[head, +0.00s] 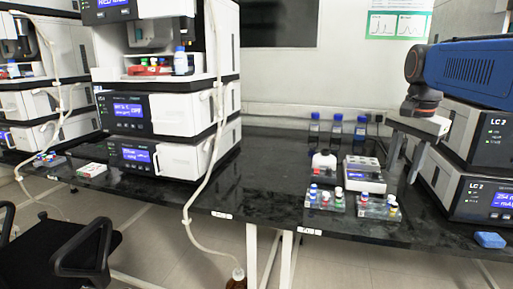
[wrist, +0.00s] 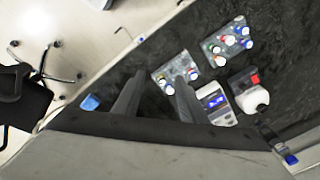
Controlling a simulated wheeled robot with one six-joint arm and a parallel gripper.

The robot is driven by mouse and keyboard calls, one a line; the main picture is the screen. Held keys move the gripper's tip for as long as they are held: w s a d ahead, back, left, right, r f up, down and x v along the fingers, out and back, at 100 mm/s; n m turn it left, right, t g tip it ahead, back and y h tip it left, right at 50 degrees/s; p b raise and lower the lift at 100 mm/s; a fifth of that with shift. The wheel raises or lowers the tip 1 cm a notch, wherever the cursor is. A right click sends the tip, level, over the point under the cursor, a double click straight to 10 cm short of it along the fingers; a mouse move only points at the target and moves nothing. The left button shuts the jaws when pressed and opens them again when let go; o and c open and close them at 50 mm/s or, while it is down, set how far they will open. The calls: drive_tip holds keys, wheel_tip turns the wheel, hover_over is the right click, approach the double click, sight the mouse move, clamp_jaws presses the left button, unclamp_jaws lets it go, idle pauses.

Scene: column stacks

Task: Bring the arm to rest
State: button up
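My gripper (head: 401,178) hangs at the right of the head view, fingers pointing down above the black bench (head: 270,190). The two fingers are apart with nothing between them. In the wrist view the open fingers (wrist: 159,77) reach over the bench, with a vial rack visible beyond them. My blue arm link comes in from the right, in front of the right-hand LC 2 stack (head: 483,190).
Near the gripper are two vial racks (head: 324,199) (head: 378,206), a grey device (head: 364,176) and a white bottle (head: 324,162). Blue-capped bottles (head: 337,127) stand behind. A blue block (head: 489,240) lies near the front edge.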

drive_tip(key=s+a+f+n+t, duration=0.1)
drive_tip(key=s+a+f+n, duration=0.1)
drive_tip(key=s+f+n, duration=0.2)
drive_tip(key=s+a+f+n+t, duration=0.1)
drive_tip(key=s+a+f+n, duration=0.2)
drive_tip(key=s+f, duration=0.6)
drive_tip(key=s+a+f+n+t, duration=0.1)
drive_tip(key=s+a+f+n, duration=0.2)
drive_tip(key=s+f+n, duration=0.2)
wheel_tip(320, 180, down, 3)
drive_tip(key=s, duration=0.2)
drive_tip(key=shift+s+a, duration=0.25)
drive_tip(key=shift+s, duration=0.1)
